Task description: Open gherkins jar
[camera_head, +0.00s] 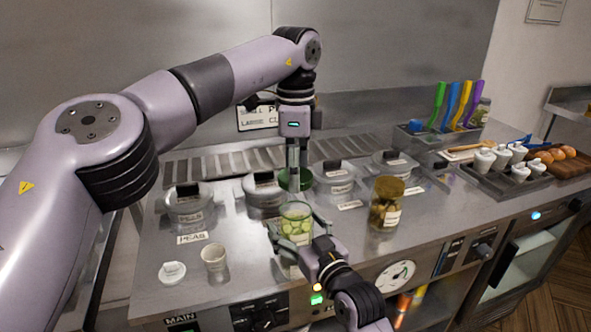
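A glass jar with green slices (296,226) stands upright at the counter's front middle, and its top looks uncovered. My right gripper (299,232) comes from below, with a finger on each side of this jar, closed around it. My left gripper (297,172) points down just behind and above the jar. Its fingertips are close together on a green lid (285,181), which appears apart from the jar's rim. The jar's label is hidden by the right gripper.
A second, closed jar (386,205) stands close on the right. Lidded steel pots (188,204) line the counter behind. A cup (214,257) and a small white lid (172,272) are at the front left. Coloured-handled utensils (460,105) and a condiment tray (507,180) are at the right.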

